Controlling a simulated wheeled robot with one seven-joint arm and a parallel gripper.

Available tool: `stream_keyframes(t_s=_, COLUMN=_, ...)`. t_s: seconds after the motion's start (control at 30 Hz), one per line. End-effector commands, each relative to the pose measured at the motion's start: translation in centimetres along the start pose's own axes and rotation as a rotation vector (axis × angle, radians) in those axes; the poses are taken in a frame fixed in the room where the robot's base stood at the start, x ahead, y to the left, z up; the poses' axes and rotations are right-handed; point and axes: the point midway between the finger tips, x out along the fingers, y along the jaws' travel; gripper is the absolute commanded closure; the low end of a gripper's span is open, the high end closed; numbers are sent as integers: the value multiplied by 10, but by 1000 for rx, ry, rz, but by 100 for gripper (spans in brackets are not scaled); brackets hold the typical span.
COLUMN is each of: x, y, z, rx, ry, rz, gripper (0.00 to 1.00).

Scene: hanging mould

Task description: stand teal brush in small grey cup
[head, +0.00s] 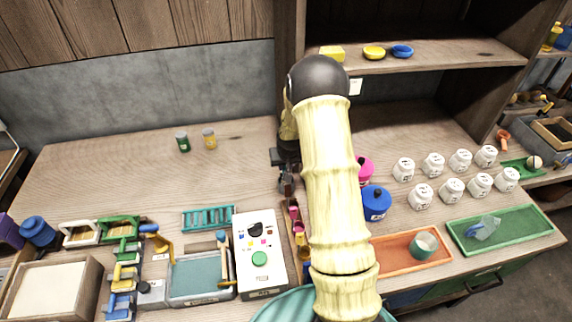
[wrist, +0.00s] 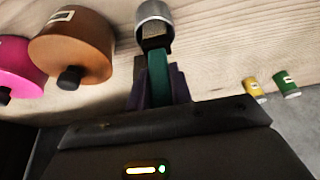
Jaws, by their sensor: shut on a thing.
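My gripper (wrist: 158,88) is shut on the teal brush (wrist: 157,72), gripping its handle. In the wrist view the brush's brown end lies at the mouth of the small grey cup (wrist: 153,12). It overlaps the opening and looks to be at least partly inside; how deep I cannot tell. The cup is a plain metallic cylinder on the wooden top. In the head view my gripper (head: 286,184) is low over the bench, partly behind my arm; I cannot make out the cup or brush there.
A brown lidded jar (wrist: 72,48) and a pink one (wrist: 18,70) stand beside the cup. Green (head: 183,142) and yellow (head: 209,139) small jars stand at the back left. White jars (head: 451,189) stand right. The bench's back left is mostly clear; a shelf (head: 440,58) overhangs behind.

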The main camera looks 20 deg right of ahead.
Motion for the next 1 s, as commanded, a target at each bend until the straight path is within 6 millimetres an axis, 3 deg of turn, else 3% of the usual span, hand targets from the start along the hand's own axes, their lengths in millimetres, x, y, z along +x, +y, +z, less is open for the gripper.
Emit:
stream_keyframes(t_s=0.03, x=0, y=0, z=0, rx=0, ry=0, rz=0, gripper=73)
stream_keyframes(t_s=0.13, x=0, y=0, z=0, rx=0, ry=0, rz=0, gripper=53)
stream_keyframes(t_s=0.57, x=-6, y=0, z=0, rx=0, ry=0, rz=0, gripper=53)
stream_keyframes(t_s=1.0, x=-66, y=0, z=-1, rx=1, ry=4, rz=0, gripper=53)
